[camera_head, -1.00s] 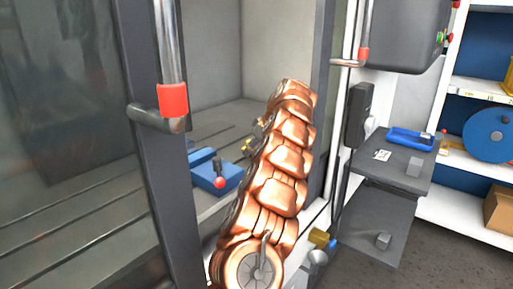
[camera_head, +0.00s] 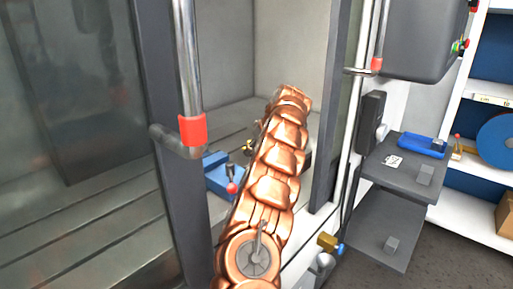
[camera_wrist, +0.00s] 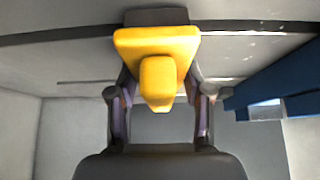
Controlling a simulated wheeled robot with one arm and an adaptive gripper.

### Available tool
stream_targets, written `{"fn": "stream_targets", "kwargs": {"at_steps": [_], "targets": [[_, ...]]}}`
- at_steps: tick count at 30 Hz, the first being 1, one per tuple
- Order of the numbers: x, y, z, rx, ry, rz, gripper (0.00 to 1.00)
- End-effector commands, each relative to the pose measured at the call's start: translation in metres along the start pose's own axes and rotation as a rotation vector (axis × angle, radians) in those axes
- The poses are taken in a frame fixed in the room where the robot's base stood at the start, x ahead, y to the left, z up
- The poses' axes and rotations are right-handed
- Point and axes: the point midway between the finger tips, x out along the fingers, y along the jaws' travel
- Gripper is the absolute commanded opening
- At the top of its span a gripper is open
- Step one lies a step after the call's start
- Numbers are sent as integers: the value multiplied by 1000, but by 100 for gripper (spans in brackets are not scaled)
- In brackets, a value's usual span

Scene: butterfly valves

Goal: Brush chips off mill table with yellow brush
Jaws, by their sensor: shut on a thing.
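In the wrist view my gripper (camera_wrist: 160,108) is shut on the yellow brush (camera_wrist: 158,62). The brush's wide yellow head and a narrower handle part show, with a dark strip beyond the head that may be its bristles. The brush lies over the grey mill table (camera_wrist: 60,57); I cannot tell whether it touches it. Small light specks, possibly chips (camera_wrist: 248,58), lie on the grey surface right of the brush. In the head view my copper-coloured arm reaches through the open door, and the gripper and brush are mostly hidden behind it. The mill table also shows in the head view (camera_head: 226,128).
A blue vise (camera_head: 219,178) with a red-knobbed handle stands left of my arm; its blue body shows at right in the wrist view (camera_wrist: 290,95). Door frames with handles (camera_head: 190,90) flank the opening. A grey side shelf (camera_head: 400,172) holds a blue tray (camera_head: 424,147).

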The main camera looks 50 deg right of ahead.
Motion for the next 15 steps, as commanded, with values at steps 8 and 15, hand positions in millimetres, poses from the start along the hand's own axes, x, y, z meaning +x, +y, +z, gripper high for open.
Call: {"fn": "stream_targets", "kwargs": {"at_steps": [8,15], "targets": [[6,0,-13,-1,-4,0,22],[13,1,-28,-2,-2,2,22]]}}
